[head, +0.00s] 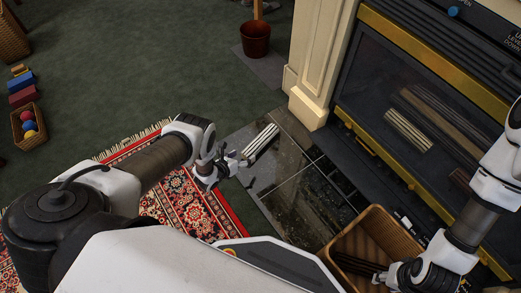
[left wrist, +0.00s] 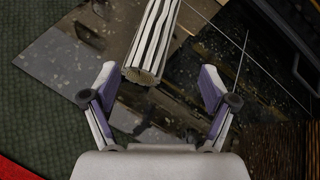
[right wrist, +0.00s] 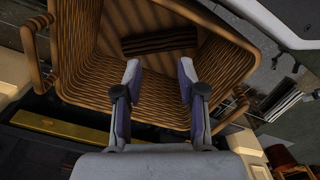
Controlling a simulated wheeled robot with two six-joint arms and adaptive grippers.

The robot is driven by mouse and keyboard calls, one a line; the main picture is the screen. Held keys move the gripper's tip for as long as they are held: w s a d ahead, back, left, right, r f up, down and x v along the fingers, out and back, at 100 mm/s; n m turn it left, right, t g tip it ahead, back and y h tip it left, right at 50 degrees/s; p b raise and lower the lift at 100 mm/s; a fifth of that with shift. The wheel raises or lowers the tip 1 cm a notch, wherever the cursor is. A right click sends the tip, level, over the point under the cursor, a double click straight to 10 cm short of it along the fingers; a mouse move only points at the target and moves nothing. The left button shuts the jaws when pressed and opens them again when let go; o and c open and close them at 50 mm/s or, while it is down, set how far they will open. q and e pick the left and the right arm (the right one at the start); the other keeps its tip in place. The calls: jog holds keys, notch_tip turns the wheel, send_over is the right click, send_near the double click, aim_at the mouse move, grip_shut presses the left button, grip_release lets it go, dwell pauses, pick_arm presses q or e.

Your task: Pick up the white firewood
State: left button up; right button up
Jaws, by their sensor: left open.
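The white firewood (head: 260,143) is a pale log with dark stripes, lying on the dark stone hearth. My left gripper (head: 231,166) is open just short of its near end. In the left wrist view the firewood (left wrist: 156,38) points away from me. Its round cut end lies between or just beyond the open fingertips (left wrist: 157,72), nearer the left finger; no grip shows. My right gripper (head: 381,278) is over the wicker basket (head: 376,232). In the right wrist view its fingers (right wrist: 159,68) are apart and empty, with a dark log (right wrist: 160,41) in the basket.
The fireplace's brass-trimmed glass front (head: 390,150) stands right of the hearth (head: 290,190). Pale and brown logs show in the glass; I cannot tell if they are reflections. A cream pillar (head: 318,60) stands behind the hearth. A patterned rug (head: 180,203) lies left.

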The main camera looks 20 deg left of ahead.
aim_at(250, 150)
pick_arm(q)
jog(key=m, duration=0.1)
jog(key=f+m, duration=0.1)
jog(key=m, duration=0.1)
jog(key=w+f+m+t+b, duration=0.1)
jog(key=shift+a+h, duration=0.3)
jog(key=shift+m, duration=0.4)
jog(key=b+x, duration=0.7)
jog(key=b, duration=0.1)
jog(key=shift+w+a+f+b, duration=0.1)
jog(key=shift+w+b, duration=0.15)
jog(key=shift+b, duration=0.05)
jog(key=shift+w, duration=0.15)
jog(key=shift+r, duration=0.3)
jog(key=c, duration=1.5)
pick_arm(e)
notch_tip(250, 150, down, 10)
jog(key=shift+f, duration=0.25)
